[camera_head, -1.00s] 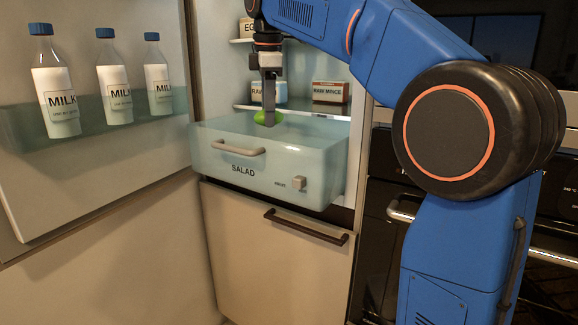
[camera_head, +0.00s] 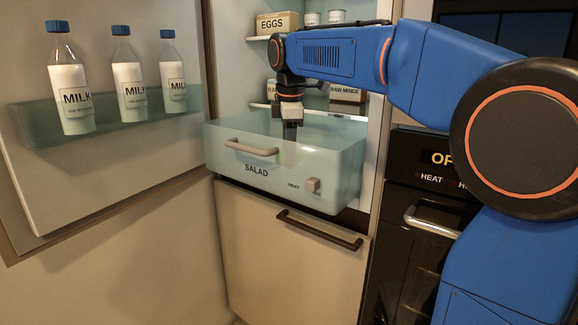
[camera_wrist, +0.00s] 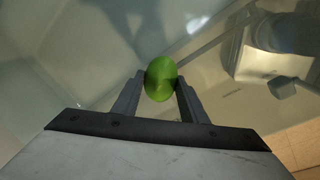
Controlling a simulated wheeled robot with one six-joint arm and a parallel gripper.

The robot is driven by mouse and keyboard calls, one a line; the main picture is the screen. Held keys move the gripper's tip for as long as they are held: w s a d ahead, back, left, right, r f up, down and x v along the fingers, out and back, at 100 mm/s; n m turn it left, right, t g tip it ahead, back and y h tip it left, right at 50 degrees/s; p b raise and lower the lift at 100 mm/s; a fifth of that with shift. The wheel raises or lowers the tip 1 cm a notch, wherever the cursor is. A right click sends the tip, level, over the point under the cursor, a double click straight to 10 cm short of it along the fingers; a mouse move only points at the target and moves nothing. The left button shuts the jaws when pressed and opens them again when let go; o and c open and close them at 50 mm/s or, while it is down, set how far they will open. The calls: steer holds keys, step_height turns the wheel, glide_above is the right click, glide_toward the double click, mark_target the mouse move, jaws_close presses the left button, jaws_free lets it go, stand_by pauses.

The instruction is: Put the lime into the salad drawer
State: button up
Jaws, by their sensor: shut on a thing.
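The salad drawer (camera_head: 230,165) is a pale translucent box labelled SALAD, pulled out from the fridge. My gripper (camera_head: 290,150) points down into the drawer, its fingers below the rim behind the front wall. In the wrist view my gripper (camera_wrist: 160,88) is shut on the green lime (camera_wrist: 160,70), which sits between the fingertips. In the head view the lime shows only as a faint green tint through the drawer's front. The drawer's inside around it looks empty. I cannot tell whether the lime touches the drawer's floor.
The open fridge door with several milk bottles (camera_head: 130,82) stands at the left. Shelves above the drawer hold an eggs box (camera_head: 277,23) and a raw mince box (camera_head: 347,93). A closed cabinet front (camera_head: 290,250) is below, and an oven (camera_head: 425,180) is at the right.

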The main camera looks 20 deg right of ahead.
steer(key=shift+f, duration=1.9)
steer(key=shift+f, duration=0.1)
steer(key=o, duration=1.1)
steer(key=r, duration=0.4)
steer(key=s+r, duration=0.1)
steer(key=r, duration=0.3)
steer(key=s+r, duration=0.1)
steer(key=r, duration=0.3)
steer(key=shift+a, duration=0.15)
